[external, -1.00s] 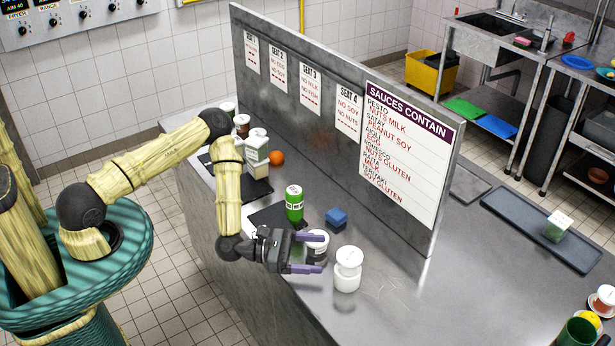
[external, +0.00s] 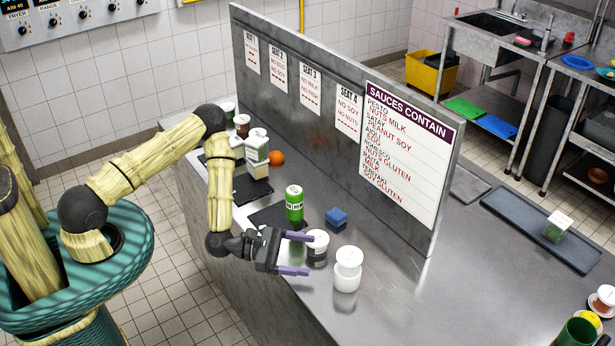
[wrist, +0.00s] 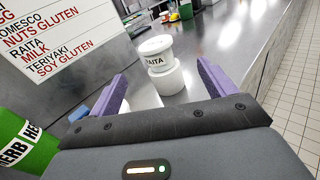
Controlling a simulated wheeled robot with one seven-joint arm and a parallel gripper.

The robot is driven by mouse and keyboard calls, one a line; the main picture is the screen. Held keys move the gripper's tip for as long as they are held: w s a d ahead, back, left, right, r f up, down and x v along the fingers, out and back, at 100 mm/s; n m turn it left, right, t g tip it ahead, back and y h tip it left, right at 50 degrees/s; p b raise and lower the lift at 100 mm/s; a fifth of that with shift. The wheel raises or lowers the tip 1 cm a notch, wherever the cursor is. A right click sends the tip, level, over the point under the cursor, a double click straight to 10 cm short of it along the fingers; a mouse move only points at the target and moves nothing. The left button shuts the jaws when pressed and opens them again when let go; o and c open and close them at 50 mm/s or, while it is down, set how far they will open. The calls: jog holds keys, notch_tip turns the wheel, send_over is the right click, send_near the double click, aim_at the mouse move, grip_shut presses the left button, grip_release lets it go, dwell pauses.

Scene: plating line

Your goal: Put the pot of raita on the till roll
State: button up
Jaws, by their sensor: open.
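The pot of raita (external: 349,256), white with a white lid, stands upright on the white till roll (external: 347,282) on the steel counter. In the wrist view the pot's RAITA label (wrist: 155,61) faces me, and the till roll (wrist: 168,82) shows beneath it. My gripper (external: 310,255) is open, its purple fingers pointing towards the stack from its left. Both fingers are apart from the pot and roll, with a gap in front of the fingertips. The wrist view shows nothing held between the fingers (wrist: 161,70).
Another white-lidded pot (external: 317,247) stands close to my upper finger. A green can (external: 294,204) and a blue block (external: 336,217) are behind it. The upright allergen board (external: 402,150) runs along the counter.

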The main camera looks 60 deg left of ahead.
jog(key=m, duration=0.1)
jog(key=m+g, duration=0.1)
jog(key=shift+s+f+m, duration=0.15)
jog(key=shift+f+m, duration=0.05)
jog(key=shift+m, duration=0.1)
jog(key=a+m+g+y, duration=0.1)
jog(key=m, duration=0.2)
jog(key=a+f+m+g+y, duration=0.1)
jog(key=a+m+g, duration=0.1)
jog(key=m, duration=0.1)
jog(key=s+a+f+m+g+y, duration=0.1)
jog(key=m, duration=0.2)
jog(key=shift+a+m, duration=0.25)
jog(key=shift+m, duration=0.15)
jog(key=s+a+r+m+g+y, duration=0.25)
jog(key=a+r+m+y, duration=0.2)
jog(key=a, duration=0.35)
jog(key=s+a+r+m+g+y, duration=0.1)
jog(key=s+a+r+m+y, duration=0.25)
jog(key=a+r+m, duration=0.35)
jog(key=s+a+r+m+g, duration=0.1)
jog(key=s+a+r+m, duration=0.1)
jog(key=s+a+r, duration=0.2)
jog(key=s+a, duration=0.1)
jog(key=s, duration=0.1)
jog(key=shift+s+g+y, duration=0.35)
jog(key=shift+y, duration=0.05)
jog(key=shift+f+m, duration=0.1)
jog(key=shift+m, duration=0.15)
